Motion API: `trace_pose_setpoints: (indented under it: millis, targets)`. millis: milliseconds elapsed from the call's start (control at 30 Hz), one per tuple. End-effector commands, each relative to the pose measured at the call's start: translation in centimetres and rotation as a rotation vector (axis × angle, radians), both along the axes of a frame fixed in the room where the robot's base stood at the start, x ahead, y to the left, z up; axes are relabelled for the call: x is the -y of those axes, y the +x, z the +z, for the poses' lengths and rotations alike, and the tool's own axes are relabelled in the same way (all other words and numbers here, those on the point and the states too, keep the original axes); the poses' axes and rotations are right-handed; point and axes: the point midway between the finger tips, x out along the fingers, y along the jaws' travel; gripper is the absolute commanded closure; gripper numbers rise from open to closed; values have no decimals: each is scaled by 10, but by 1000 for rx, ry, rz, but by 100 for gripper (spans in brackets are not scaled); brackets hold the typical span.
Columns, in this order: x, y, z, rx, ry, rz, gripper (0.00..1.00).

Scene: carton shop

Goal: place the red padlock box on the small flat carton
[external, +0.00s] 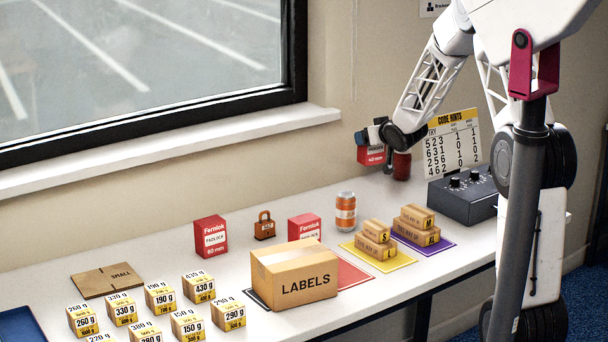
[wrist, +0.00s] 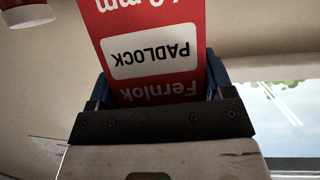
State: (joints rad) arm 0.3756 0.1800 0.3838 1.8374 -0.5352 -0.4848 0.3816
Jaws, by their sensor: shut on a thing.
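My gripper (external: 366,138) is shut on a red padlock box (external: 371,155), held up in the air near the back wall, above the far part of the table. In the wrist view the box (wrist: 190,20) shows a white "PADLOCK" label upside down, with one finger on each side. Two other red Fernlok boxes stand on the table, one upright (external: 210,237) and one (external: 305,228) partly hidden behind the LABELS carton.
The LABELS carton (external: 294,285), a brown padlock (external: 264,226) and an orange can (external: 345,211) stand mid-table. Several small weight-marked boxes (external: 159,297) fill the front left. Stacked cartons (external: 376,238) sit on coloured mats. A dark control box (external: 462,190) stands at right.

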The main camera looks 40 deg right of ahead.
Motion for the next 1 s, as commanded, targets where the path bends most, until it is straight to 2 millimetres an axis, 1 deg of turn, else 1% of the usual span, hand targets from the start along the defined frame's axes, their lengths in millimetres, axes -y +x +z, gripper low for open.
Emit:
trace_pose_setpoints:
  millis: [167, 267, 333, 467, 633, 733, 900, 1000]
  targets:
    - [0, 0, 6, 2, 0, 0, 57]
    - [0, 0, 16, 3, -1, 0, 57]
    - [0, 0, 28, 3, -1, 0, 57]
    - [0, 0, 60, 5, -3, 0, 57]
    - [0, 0, 114, 5, -4, 0, 57]
    - [0, 0, 138, 4, -3, 0, 57]
    - [0, 0, 165, 2, -2, -1, 57]
    - [0, 0, 175, 1, -2, 1, 57]
